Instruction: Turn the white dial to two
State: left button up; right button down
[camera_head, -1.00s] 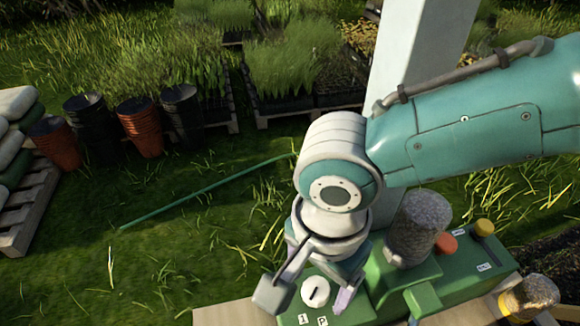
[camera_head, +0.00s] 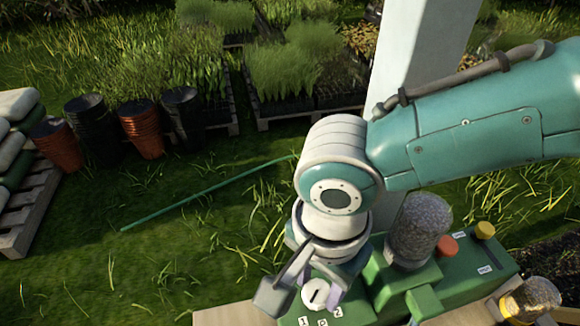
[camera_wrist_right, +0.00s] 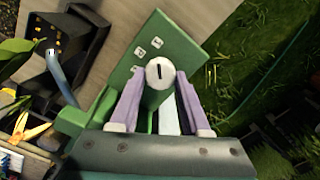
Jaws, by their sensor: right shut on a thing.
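The white dial (camera_head: 316,295) with a dark line on its face sits on the green machine (camera_head: 455,284) at the bottom of the head view. It also shows in the right wrist view (camera_wrist_right: 160,72). Small white labels lie beside it; in the head view, one reads 1 (camera_head: 304,321) and the rightmost reads 2 (camera_head: 337,311). The dark line is close to upright in both views. My right gripper (camera_head: 319,288) is shut on the dial, with a pale purple finger (camera_wrist_right: 126,102) on each side of it. My left gripper is not in view.
A clear jar of grey grains (camera_head: 418,230) stands on the machine close to my right wrist. A red knob (camera_head: 447,246) and a yellow knob (camera_head: 484,230) are further right. A smaller jar (camera_head: 532,298) stands at the lower right. A white post (camera_head: 422,60) rises behind my arm.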

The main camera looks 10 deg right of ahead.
jog(key=n+p, duration=0.1)
jog(key=p, duration=0.1)
jog(key=shift+s+a+r+n+p, duration=0.1)
jog(key=shift+s+r+n+p, duration=0.05)
jog(key=shift+n+p, duration=0.85)
jog(key=shift+n, duration=0.5)
jog(key=n, duration=0.3)
jog(key=shift+n, duration=0.3)
jog(key=n, duration=0.3)
jog(key=shift+n, duration=0.3)
jog(key=n, duration=0.4)
jog(key=shift+a, duration=0.1)
jog(key=shift+n, duration=1.2)
